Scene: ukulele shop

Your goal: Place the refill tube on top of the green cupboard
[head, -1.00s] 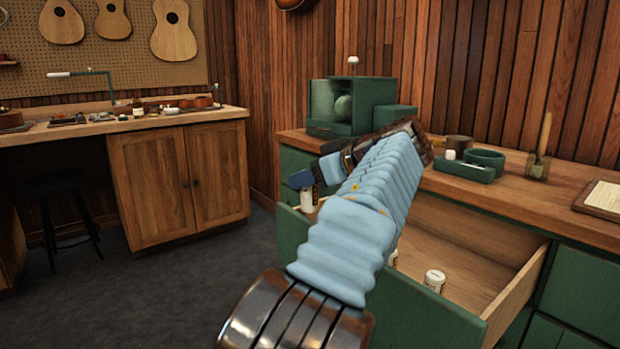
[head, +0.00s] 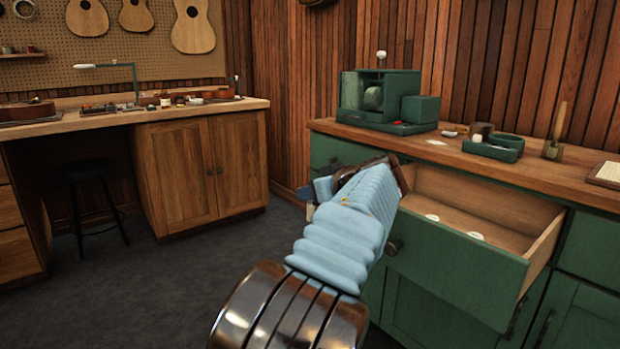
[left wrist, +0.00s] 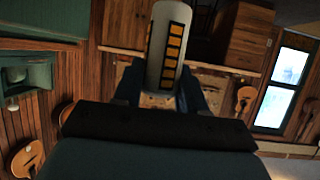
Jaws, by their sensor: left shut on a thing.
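The refill tube (left wrist: 165,48), white with a black and yellow pattern, is between the blue fingers of my left gripper (left wrist: 160,88) in the left wrist view. In the head view my left gripper (head: 317,190) is in front of the left end of the green cupboard, lower than its top. My blue-sleeved arm hides most of the gripper there, and only a small pale bit of the tube shows. The green cupboard (head: 460,270) has a wooden top (head: 532,172) and an open drawer (head: 480,205). My right gripper is not in view.
A green box unit (head: 380,97), a green tray (head: 495,148) and a brush holder (head: 553,150) stand on the cupboard top. Bare wood shows between them. A wooden workbench (head: 180,180) and a stool (head: 90,170) are left.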

